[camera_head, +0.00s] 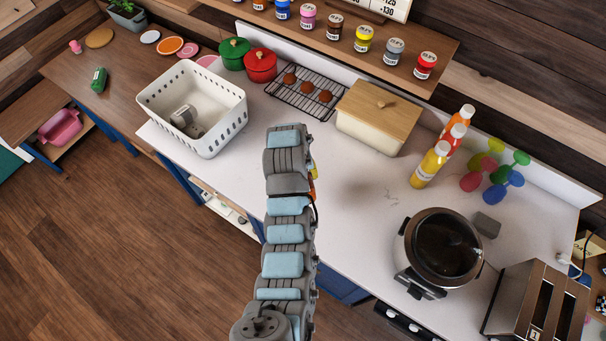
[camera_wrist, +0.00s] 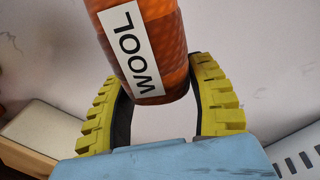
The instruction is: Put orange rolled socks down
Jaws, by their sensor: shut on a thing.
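The orange rolled socks (camera_wrist: 172,60) fill the upper middle of the wrist view, with a white label reading WOOL. My gripper (camera_wrist: 156,72) has its yellow, ribbed fingers on both sides of the roll and is shut on it. In the head view my arm hides most of the gripper and socks; only a sliver of orange and yellow (camera_head: 313,181) shows beside the arm, over the white counter (camera_head: 345,235). I cannot tell how high the roll is above the counter.
A white basket (camera_head: 222,120) with a grey roll (camera_head: 186,120) inside stands left. Behind are a cooling rack (camera_head: 305,96) and a bread box (camera_head: 372,125). Bottles (camera_head: 430,165), a cooker (camera_head: 440,247) and a toaster (camera_head: 538,300) stand right. The middle counter is bare.

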